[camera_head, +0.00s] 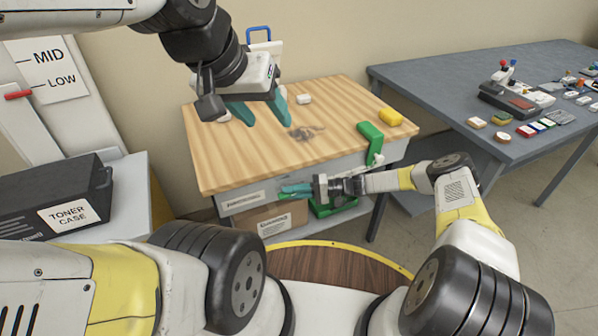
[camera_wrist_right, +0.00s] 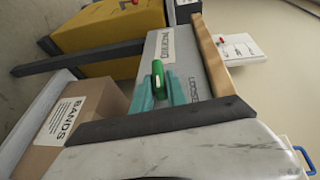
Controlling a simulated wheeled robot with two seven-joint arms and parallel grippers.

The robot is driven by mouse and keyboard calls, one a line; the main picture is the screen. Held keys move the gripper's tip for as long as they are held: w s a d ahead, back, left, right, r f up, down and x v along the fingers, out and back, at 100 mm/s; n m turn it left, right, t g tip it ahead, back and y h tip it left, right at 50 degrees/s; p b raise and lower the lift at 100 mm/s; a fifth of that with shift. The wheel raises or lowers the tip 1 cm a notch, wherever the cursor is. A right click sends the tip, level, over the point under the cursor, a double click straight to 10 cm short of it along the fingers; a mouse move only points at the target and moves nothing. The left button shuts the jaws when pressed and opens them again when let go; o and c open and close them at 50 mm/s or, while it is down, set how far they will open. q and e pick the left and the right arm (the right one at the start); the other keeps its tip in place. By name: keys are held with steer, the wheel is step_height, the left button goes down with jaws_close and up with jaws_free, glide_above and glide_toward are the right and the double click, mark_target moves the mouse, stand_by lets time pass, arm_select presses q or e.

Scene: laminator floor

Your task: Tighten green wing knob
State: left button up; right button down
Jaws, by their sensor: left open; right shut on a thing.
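The green wing knob (camera_wrist_right: 158,80) shows in the right wrist view between the teal fingers of my right gripper (camera_wrist_right: 160,97), in front of the grey front panel of the wooden-topped table. My right gripper (camera_head: 288,191) is shut on it; in the head view the fingers and wrist largely hide the knob. Lettering on the panel beside the knob is partly covered and I cannot read it fully. I cannot tell how tight the knob is. My left gripper (camera_head: 264,118) is open and empty, above the wooden tabletop (camera_head: 330,95).
A green bracket (camera_head: 371,140) stands at the tabletop's right front edge, near my right forearm. A yellow block (camera_head: 391,116) lies behind it. A cardboard box (camera_head: 270,220) sits below the panel. A toner case (camera_head: 55,200) stands left; a grey table (camera_head: 450,85) with small items stands right.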

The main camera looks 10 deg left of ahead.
steer(key=shift+f+y, duration=0.15)
steer(key=shift+y, duration=0.45)
steer(key=shift+m, duration=0.3)
steer(key=c, duration=1.4)
jaws_free()
steer(key=shift+g, duration=0.3)
steer(key=v, duration=0.8)
steer(key=shift+s+f, duration=0.1)
